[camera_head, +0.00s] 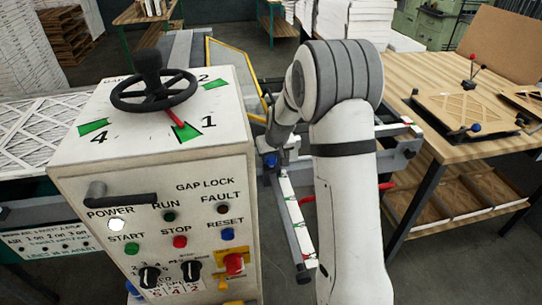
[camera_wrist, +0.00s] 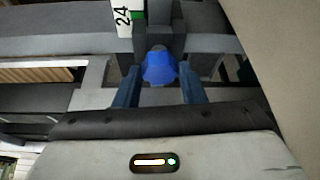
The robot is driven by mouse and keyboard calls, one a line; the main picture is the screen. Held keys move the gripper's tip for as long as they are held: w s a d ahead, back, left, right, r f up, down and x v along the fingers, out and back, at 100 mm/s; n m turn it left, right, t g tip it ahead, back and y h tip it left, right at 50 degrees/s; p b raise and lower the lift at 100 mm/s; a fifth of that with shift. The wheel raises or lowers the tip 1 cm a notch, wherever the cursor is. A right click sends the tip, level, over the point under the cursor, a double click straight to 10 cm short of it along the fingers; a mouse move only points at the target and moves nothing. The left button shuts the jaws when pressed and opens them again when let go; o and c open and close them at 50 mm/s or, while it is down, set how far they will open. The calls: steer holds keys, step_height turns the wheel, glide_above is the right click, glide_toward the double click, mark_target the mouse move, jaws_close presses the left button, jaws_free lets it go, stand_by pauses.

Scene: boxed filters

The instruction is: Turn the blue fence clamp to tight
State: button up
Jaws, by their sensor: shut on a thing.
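The blue fence clamp (camera_wrist: 160,68) shows in the wrist view as a faceted blue knob between my two fingers, below a grey post. My gripper (camera_wrist: 158,88) is shut on it, one finger at each side. I cannot tell from these views how tight the clamp is.
A control cabinet (camera_head: 150,160) with a black handwheel (camera_head: 153,92) stands close on the left. A rail with a white scale (camera_head: 295,220) runs towards me beside my arm.

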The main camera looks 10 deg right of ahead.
steer(key=shift+c, duration=1.1)
steer(key=shift+m+h, duration=0.3)
steer(key=shift+m, duration=0.5)
steer(key=o, duration=1)
steer(key=shift+r, duration=0.1)
steer(key=shift+b+v, duration=0.7)
steer(key=shift+v, duration=3.15)
